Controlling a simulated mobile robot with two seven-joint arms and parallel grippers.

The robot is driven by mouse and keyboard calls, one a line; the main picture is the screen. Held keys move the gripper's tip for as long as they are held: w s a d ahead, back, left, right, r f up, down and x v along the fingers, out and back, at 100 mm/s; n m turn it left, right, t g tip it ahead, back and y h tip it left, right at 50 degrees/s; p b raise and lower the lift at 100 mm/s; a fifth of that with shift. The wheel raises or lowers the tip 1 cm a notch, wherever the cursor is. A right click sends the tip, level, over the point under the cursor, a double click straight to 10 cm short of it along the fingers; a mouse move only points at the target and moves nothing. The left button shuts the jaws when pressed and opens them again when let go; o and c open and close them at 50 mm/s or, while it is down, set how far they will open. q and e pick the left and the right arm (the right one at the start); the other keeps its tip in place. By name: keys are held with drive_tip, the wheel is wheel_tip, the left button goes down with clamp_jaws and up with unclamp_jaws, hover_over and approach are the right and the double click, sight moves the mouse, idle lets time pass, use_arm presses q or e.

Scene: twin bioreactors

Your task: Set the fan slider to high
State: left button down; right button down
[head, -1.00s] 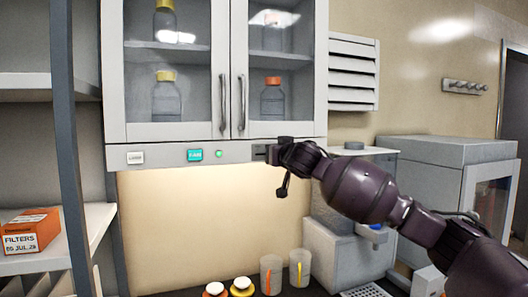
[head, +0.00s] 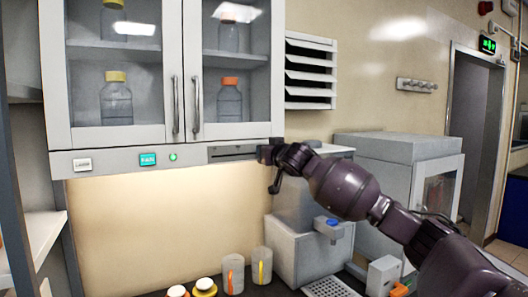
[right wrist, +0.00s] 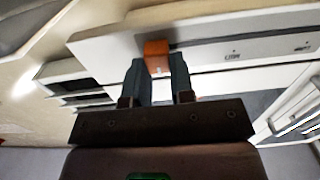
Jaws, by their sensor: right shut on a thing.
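The fan slider has a dark horizontal slot (head: 230,152) in the grey panel under the glass-door cabinet, right of the teal FAN button (head: 148,160). My right gripper (head: 264,154) is at the right end of this slot, close to the panel's right edge. In the right wrist view the gripper (right wrist: 157,72) is shut on the orange-brown slider knob (right wrist: 156,48), which shows between the two fingers. The knob is hidden behind the gripper in the head view. Small panel markings in the wrist view are too blurred to read. My left gripper is not in view.
A green light (head: 173,157) and a white button (head: 82,165) are also on the panel. Below stand two beakers (head: 262,266) and a grey machine (head: 300,250). A louvred vent (head: 310,72) is right of the cabinet.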

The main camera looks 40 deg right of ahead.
drive_tip(key=c, duration=1.4)
unclamp_jaws()
drive_tip(key=shift+d, duration=0.15)
drive_tip(key=o, duration=0.4)
drive_tip(key=shift+s+d, duration=0.1)
drive_tip(key=shift+d, duration=0.1)
drive_tip(key=shift+o, duration=0.2)
drive_tip(key=shift+a, duration=0.1)
drive_tip(key=shift+s+a, duration=0.1)
drive_tip(key=b+v, duration=0.2)
drive_tip(key=v, duration=0.8)
drive_tip(key=shift+s, duration=0.25)
drive_tip(key=shift+a, duration=0.1)
